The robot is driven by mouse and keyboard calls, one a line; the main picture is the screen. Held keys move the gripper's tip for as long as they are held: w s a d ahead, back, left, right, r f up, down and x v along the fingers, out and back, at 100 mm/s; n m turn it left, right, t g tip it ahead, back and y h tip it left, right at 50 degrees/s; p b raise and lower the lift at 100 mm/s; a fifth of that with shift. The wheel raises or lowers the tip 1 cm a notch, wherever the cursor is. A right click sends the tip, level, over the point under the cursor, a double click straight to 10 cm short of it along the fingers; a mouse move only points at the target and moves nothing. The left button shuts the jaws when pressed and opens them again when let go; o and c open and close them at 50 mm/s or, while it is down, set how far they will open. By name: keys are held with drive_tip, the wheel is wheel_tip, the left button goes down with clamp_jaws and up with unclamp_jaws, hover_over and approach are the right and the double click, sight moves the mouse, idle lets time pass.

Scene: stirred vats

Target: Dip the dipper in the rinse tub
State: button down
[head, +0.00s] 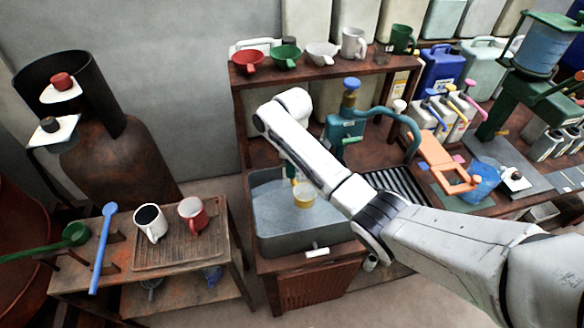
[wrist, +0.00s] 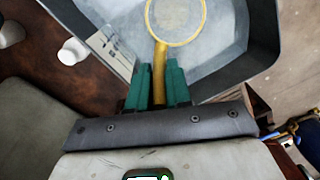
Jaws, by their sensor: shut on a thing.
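The yellow dipper (head: 304,196) hangs within the outline of the grey rinse tub (head: 340,233) in the head view. My gripper (head: 290,174) has green fingers and is shut on the yellow dipper's handle. In the wrist view the fingers (wrist: 158,85) close on the handle, and the dipper's round yellow rim (wrist: 178,44) lies over the tub (wrist: 250,62). The dipper looks roughly upright, with pale grey inside its rim. I cannot tell whether its bottom touches the liquid.
A teal tap (head: 398,118) and black drain rack (head: 395,188) stand right of the tub. A shelf with bowls and mugs (head: 353,44) is behind it. A bench at left holds a white mug (head: 150,224), red mug (head: 193,214), blue ladle (head: 101,250) and green ladle (head: 75,234).

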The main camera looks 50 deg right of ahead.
drive_tip(key=shift+r, duration=3.55)
drive_tip(key=shift+w+d+r, duration=0.1)
drive_tip(key=shift+w+r, duration=0.05)
drive_tip(key=shift+r, duration=0.35)
drive_tip(key=shift+w+d+r, duration=0.1)
drive_tip(key=shift+r, duration=0.55)
drive_tip(key=shift+s+a+r, duration=0.15)
drive_tip(key=shift+s, duration=0.1)
